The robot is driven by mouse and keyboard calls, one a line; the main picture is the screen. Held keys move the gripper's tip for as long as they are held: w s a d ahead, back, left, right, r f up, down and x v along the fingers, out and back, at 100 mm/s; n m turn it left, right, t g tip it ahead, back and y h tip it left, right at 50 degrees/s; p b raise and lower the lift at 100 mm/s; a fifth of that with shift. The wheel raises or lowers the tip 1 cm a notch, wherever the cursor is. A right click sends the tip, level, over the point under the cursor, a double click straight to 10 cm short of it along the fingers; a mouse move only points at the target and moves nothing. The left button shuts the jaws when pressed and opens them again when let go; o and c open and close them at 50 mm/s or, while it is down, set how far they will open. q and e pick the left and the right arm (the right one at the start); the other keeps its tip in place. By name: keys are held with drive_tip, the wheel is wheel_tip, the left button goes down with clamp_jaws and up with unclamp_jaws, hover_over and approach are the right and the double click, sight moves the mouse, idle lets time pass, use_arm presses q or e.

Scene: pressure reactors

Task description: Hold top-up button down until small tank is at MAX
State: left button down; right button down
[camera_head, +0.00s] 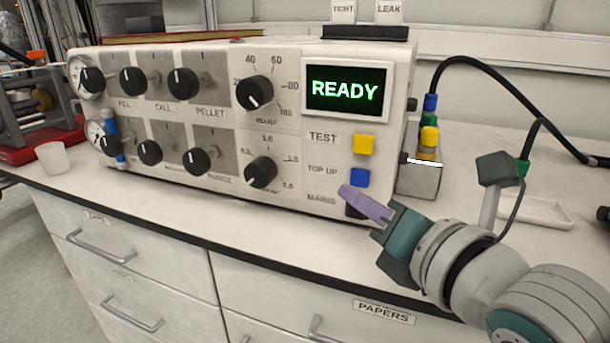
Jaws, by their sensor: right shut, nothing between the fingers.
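The blue button (360,178) labelled TOP UP is on the front panel of the white control box (290,190), below the yellow TEST button (364,143). My right gripper (346,191) is shut and empty, its purple fingers pointing up and left. Its tips are just below and left of the blue button in the picture; I cannot tell whether they touch the panel. They partly cover a dark switch by the MAINS label. The screen (346,89) reads READY in green. I cannot make out a small tank with a MAX mark. My left gripper is out of view.
Several black knobs (255,92) and two gauges line the panel. A small grey block (420,180) with yellow and blue fittings and a black cable stands right of the box. A white tray (540,212) lies behind my right arm. A white cup (53,158) stands left.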

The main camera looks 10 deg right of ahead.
drive_tip(key=shift+w+d, duration=0.45)
drive_tip(key=shift+w, duration=0.25)
drive_tip(key=shift+w, duration=0.1)
idle(1.5)
drive_tip(key=shift+w+d, duration=0.25)
drive_tip(key=shift+w+d, duration=0.25)
drive_tip(key=shift+w, duration=0.15)
idle(2.1)
drive_tip(key=shift+s+a+r, duration=0.1)
drive_tip(key=shift+s+a, duration=0.25)
drive_tip(key=shift+s, duration=0.2)
drive_tip(key=shift+s+a, duration=0.15)
drive_tip(key=shift+s, duration=0.05)
